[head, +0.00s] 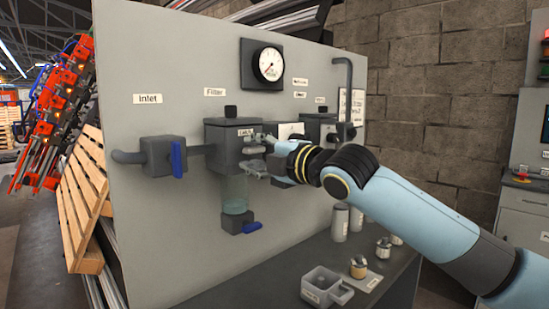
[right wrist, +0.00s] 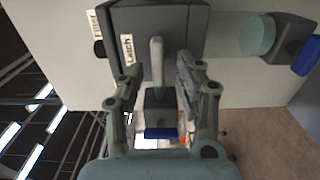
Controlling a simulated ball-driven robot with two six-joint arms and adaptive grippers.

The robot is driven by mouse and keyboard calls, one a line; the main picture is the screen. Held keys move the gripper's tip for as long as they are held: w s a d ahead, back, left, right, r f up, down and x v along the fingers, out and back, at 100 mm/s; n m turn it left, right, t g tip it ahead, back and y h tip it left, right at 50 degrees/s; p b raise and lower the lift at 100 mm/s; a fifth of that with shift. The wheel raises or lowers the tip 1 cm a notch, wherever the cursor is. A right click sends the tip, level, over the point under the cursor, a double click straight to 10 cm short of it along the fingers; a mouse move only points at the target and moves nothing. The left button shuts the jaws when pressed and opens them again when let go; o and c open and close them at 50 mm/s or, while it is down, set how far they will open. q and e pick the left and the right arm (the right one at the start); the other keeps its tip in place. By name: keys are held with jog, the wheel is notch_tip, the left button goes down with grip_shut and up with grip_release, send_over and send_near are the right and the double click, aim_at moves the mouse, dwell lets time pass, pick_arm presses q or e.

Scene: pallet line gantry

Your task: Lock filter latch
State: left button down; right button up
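The filter (head: 228,135) is a grey block on the panel with a clear bowl (head: 235,193) beneath it. A label on its front reads "Latch" (right wrist: 128,50). In the right wrist view a light grey latch lever (right wrist: 157,62) stands out from the block beside that label. My right gripper (head: 256,155) is at the front of the filter. In the right wrist view its fingers (right wrist: 158,82) are spread, one on each side of the lever, with visible gaps. In the head view the gripper partly hides the latch. My left gripper is in neither view.
The inlet valve with a blue handle (head: 178,158) sits left of the filter. A blue drain handle (head: 252,227) is below the bowl. A gauge (head: 269,64) is above. The bench below holds a grey tray (head: 326,287) and small metal parts.

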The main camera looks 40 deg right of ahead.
jog(key=s, duration=1)
jog(key=shift+d, duration=0.35)
jog(key=shift+s, duration=0.1)
jog(key=shift+d, duration=0.1)
